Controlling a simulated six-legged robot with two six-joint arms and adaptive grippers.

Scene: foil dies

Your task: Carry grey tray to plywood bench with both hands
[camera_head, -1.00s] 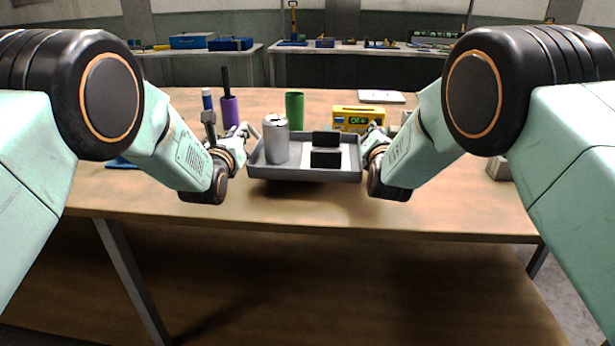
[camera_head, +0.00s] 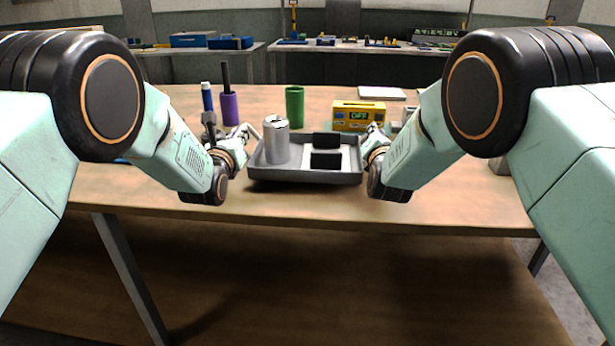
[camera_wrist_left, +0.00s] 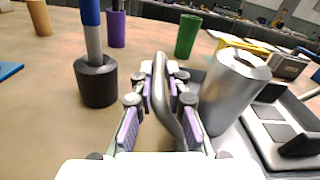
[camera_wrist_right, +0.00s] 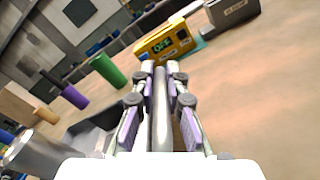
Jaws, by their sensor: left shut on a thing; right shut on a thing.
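The grey tray (camera_head: 305,176) is level just over or on the plywood bench (camera_head: 450,205); I cannot tell whether its underside touches. A silver can (camera_head: 276,143) stands upright in its left part, and two black blocks (camera_head: 326,158) sit to the right. My left gripper (camera_head: 250,138) is shut on the tray's left handle, a grey bar between its fingers in the left wrist view (camera_wrist_left: 163,95). My right gripper (camera_head: 374,138) is shut on the right handle, which shows between its fingers in the right wrist view (camera_wrist_right: 160,108).
Behind the tray stand a green cylinder (camera_head: 294,107), a purple cylinder (camera_head: 229,110) and a yellow device (camera_head: 358,115) with a green display. A blue-handled tool in a black holder (camera_wrist_left: 97,82) is close to my left gripper. Bare bench lies in front of the tray.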

